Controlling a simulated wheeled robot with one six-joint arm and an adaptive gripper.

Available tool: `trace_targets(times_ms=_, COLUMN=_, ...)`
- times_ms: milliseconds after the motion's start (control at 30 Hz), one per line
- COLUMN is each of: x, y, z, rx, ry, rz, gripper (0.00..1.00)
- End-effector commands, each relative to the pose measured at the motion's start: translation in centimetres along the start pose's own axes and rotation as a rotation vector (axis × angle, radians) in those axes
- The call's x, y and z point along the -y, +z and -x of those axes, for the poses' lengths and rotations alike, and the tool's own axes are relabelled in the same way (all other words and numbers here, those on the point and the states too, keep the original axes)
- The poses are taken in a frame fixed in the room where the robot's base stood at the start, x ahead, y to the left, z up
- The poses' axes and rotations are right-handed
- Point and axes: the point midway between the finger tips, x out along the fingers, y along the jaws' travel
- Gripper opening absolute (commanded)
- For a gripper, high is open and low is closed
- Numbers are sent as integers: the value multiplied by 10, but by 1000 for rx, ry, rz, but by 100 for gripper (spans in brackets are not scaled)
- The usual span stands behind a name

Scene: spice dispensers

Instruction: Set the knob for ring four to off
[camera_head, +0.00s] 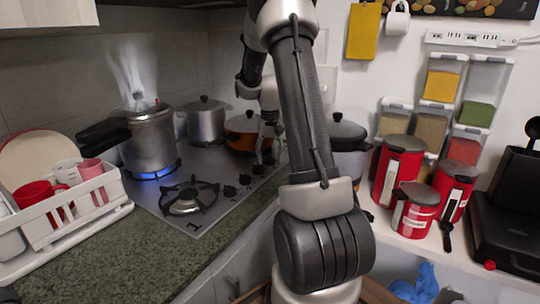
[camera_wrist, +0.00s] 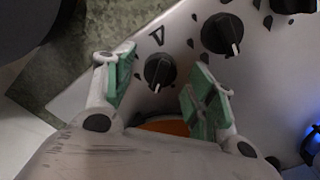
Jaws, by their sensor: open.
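My gripper (camera_wrist: 163,66) is open, with one green-padded finger on each side of a black knob (camera_wrist: 160,73) in the wrist view. A mark like a 4 (camera_wrist: 157,35) is on the panel beside this knob. The knob's white pointer line is toward the lower part of the picture. I cannot tell whether the pads touch it. A second black knob (camera_wrist: 222,34) lies to the right. In the head view my gripper (camera_head: 264,153) is low over the far end of the knob row, partly hidden by my arm.
An orange pot (camera_head: 240,141) stands close to my gripper. A steaming pressure cooker (camera_head: 150,140) sits over a blue flame (camera_head: 152,174). A steel pot (camera_head: 206,122) stands behind. A dark-lidded pot (camera_head: 347,130) is right of my arm. The front-left burner (camera_head: 188,203) is bare.

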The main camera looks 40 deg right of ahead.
Motion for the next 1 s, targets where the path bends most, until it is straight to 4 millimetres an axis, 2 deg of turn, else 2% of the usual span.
trace_targets(times_ms=167, x=0, y=0, z=0, rx=0, ry=0, rz=0, gripper=56)
trace_targets(times_ms=433, x=0, y=0, z=0, rx=0, ry=0, rz=0, gripper=8)
trace_targets(times_ms=767, x=0, y=0, z=0, rx=1, ry=0, rz=33, gripper=8)
trace_targets(times_ms=1000, x=0, y=0, z=0, rx=1, ry=0, rz=163, gripper=8)
